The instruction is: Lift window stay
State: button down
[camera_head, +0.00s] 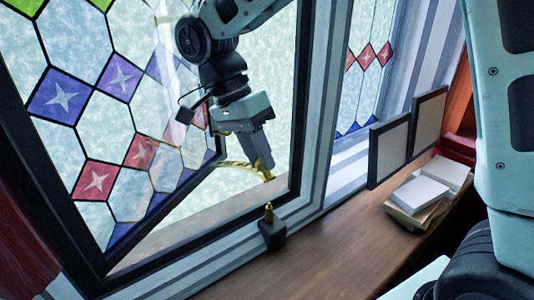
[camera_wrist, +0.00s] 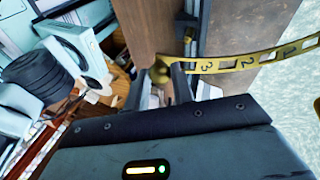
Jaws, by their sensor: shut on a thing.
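The window stay is a brass bar with dark numbers; in the wrist view (camera_wrist: 245,63) it runs from the right edge to a rounded knob at its end. In the head view the stay (camera_head: 235,164) shows as a thin yellow bar in the opening by the leaded window (camera_head: 100,130). My gripper (camera_head: 265,170) is shut on the stay's knob end, which sits between the fingertips in the wrist view (camera_wrist: 172,78). A brass pin on a dark block (camera_head: 270,232) stands on the sill, below and apart from the gripper. The window is ajar.
A wooden ledge (camera_head: 320,245) runs along the window and is clear in the middle. A stack of books or papers (camera_head: 425,198) and two dark-framed panels (camera_head: 388,152) stand on its right. The dark window frame (camera_head: 300,110) is close beside my gripper.

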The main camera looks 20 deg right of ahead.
jog(key=shift+r, duration=0.15)
jog(key=c, duration=1.2)
grip_release()
jog(key=shift+w+a, duration=0.1)
jog(key=b+v, duration=0.3)
jog(key=v, duration=0.9)
jog(key=shift+b, duration=0.3)
